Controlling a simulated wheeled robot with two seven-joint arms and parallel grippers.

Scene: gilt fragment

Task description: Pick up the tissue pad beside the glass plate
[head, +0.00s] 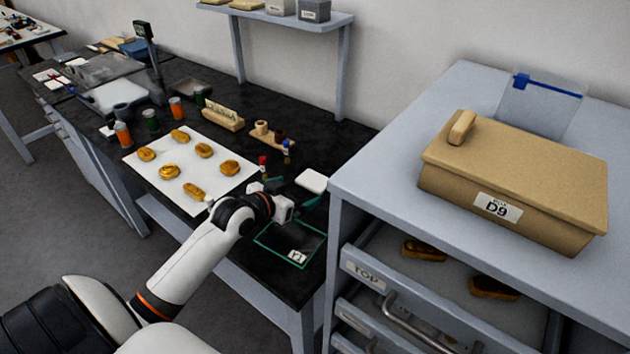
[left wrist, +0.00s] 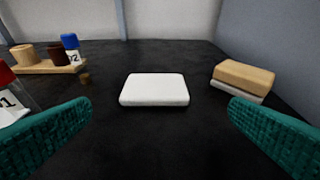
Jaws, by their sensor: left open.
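The tissue pad (head: 311,181) is a white, rounded, flat block lying on the black bench top. In the left wrist view the tissue pad (left wrist: 154,90) sits centred ahead, between and beyond the fingertips. The glass plate (head: 284,243) is a clear sheet with a green edge and a small white label, on the bench nearer me than the pad. My left gripper (head: 292,193) is just short of the pad, and its teal fingers show spread wide in the left wrist view (left wrist: 159,108). Nothing is between them. My right gripper is not in view.
A red-capped vial (left wrist: 7,92), a blue-capped vial (left wrist: 71,48) and a wooden holder (left wrist: 45,66) stand left of the pad. A tan block on a white base (left wrist: 242,82) is to its right. A grey cabinet (head: 384,160) rises close by on the right.

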